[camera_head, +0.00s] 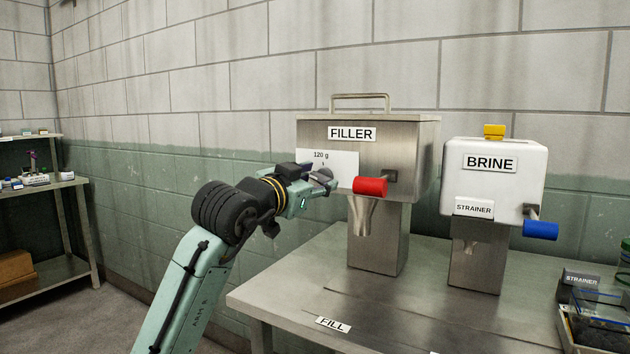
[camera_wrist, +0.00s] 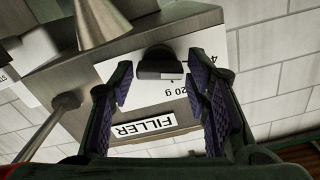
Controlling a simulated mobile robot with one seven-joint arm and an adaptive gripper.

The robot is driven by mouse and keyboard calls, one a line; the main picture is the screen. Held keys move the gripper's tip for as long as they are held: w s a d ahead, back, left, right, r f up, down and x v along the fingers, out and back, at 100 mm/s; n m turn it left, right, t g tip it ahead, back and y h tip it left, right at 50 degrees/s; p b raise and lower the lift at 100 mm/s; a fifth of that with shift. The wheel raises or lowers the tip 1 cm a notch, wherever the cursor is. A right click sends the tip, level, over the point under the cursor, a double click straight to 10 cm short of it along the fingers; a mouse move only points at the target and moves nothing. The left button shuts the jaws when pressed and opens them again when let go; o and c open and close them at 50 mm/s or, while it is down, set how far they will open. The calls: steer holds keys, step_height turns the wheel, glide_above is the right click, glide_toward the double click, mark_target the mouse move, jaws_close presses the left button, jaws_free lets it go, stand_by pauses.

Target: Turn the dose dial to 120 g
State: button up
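The filler (camera_head: 425,150) is a steel box with a handle on top and a nozzle below, standing on the steel table. Its white dial plate (camera_head: 345,163) reads "120 g" at the top. The dark dose dial (camera_wrist: 160,66) shows in the wrist view against the plate, near a partly covered "20 g" mark. Its pointer direction is unclear. My gripper (camera_head: 318,181) is at the plate, hiding much of the dial in the head view. In the wrist view my gripper (camera_wrist: 161,80) is open, with one purple-padded finger on each side of the dial and visible gaps.
A red-ended lever (camera_head: 370,186) sticks out just right of my gripper. The white brine dispenser (camera_head: 515,160) with a blue lever stands further right. The table (camera_head: 300,290) is clear in front of the filler, around its "FILL" label. A shelf (camera_head: 60,187) stands far left.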

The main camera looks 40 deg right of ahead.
steer(key=c, duration=0.7)
steer(key=shift+c, duration=0.2)
steer(key=shift+m, duration=0.3)
steer(key=m+p, duration=0.1)
steer(key=m, duration=1)
steer(key=shift+m, duration=0.3)
steer(key=o, duration=1.1)
steer(key=shift+o, duration=0.2)
